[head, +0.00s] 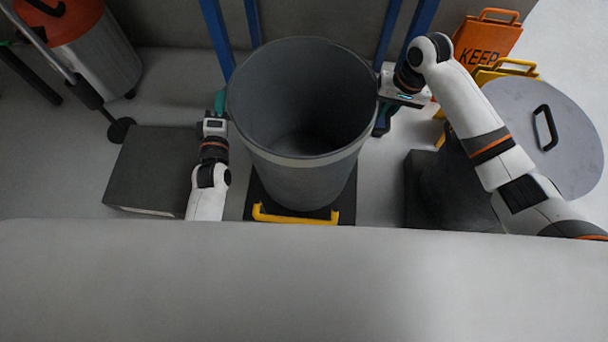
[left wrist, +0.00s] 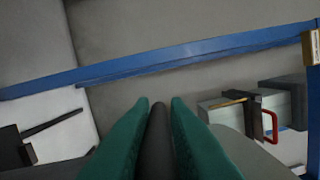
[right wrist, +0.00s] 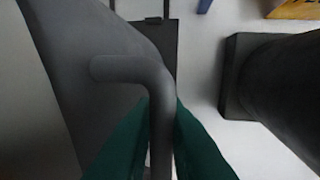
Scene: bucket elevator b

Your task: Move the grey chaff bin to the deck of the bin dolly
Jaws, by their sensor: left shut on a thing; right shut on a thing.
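The grey chaff bin (head: 300,178), open and empty as far as I see, is upright between my arms in the head view. My left gripper (head: 219,103) is at its left side; the left wrist view shows its green fingers shut on a dark grey bar (left wrist: 158,125), the bin's handle. My right gripper (head: 382,118) is at the right side, shut on the curved right handle (right wrist: 135,70). The bin dolly, a black deck with a yellow bar (head: 295,216), shows below the bin and is mostly hidden. I cannot tell whether the bin touches the deck.
Blue posts (head: 217,38) stand behind the bin. A dark box (head: 150,170) lies at the left, and a dark block (head: 440,190) at the right. A round grey lid (head: 560,110), an orange sign (head: 486,40) and yellow signs stand further right. A steel drum (head: 103,62) stands back left.

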